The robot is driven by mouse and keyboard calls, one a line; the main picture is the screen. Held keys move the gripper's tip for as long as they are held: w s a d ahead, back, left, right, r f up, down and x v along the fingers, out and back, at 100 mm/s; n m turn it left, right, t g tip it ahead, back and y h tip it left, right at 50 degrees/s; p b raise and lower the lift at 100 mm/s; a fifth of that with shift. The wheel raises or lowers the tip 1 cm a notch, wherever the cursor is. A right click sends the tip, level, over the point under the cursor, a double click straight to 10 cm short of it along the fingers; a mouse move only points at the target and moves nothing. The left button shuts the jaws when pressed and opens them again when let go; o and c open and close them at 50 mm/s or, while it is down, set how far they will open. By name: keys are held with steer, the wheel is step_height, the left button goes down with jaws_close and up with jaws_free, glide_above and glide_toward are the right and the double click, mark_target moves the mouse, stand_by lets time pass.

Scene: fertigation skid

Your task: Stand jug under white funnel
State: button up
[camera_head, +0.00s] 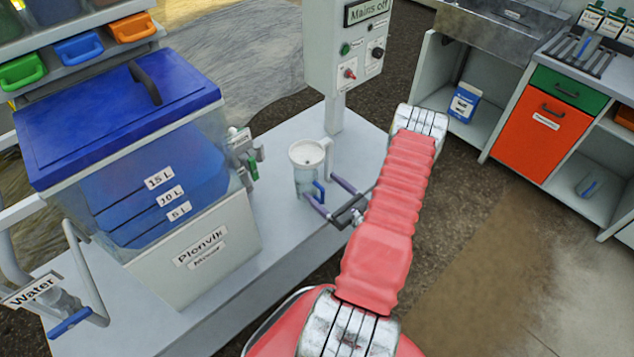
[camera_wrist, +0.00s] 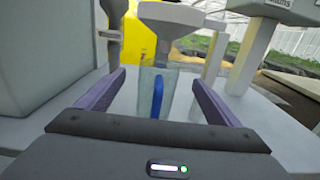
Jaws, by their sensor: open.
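The clear jug (camera_head: 306,182) with a blue handle stands upright on the pale skid deck. The white funnel (camera_head: 307,153) is directly above it in the head view. In the wrist view the jug (camera_wrist: 145,92) is below the funnel (camera_wrist: 172,16), with its blue handle facing me. My gripper (camera_head: 320,187) is open, and its purple fingers reach toward the jug's handle side. In the wrist view my gripper (camera_wrist: 158,77) has one finger on each side of the jug, apart from it. The exact gap between funnel spout and jug rim is unclear.
A large blue-lidded tank (camera_head: 130,150) stands to the left on the deck (camera_head: 270,235). A grey "Mains off" control box (camera_head: 345,45) on a post stands behind the jug. Cabinets with an orange door (camera_head: 540,135) are far right.

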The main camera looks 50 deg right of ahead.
steer(key=shift+s+a, duration=0.15)
steer(key=shift+s, duration=1)
steer(key=shift+s+a, duration=0.1)
steer(key=shift+s, duration=1)
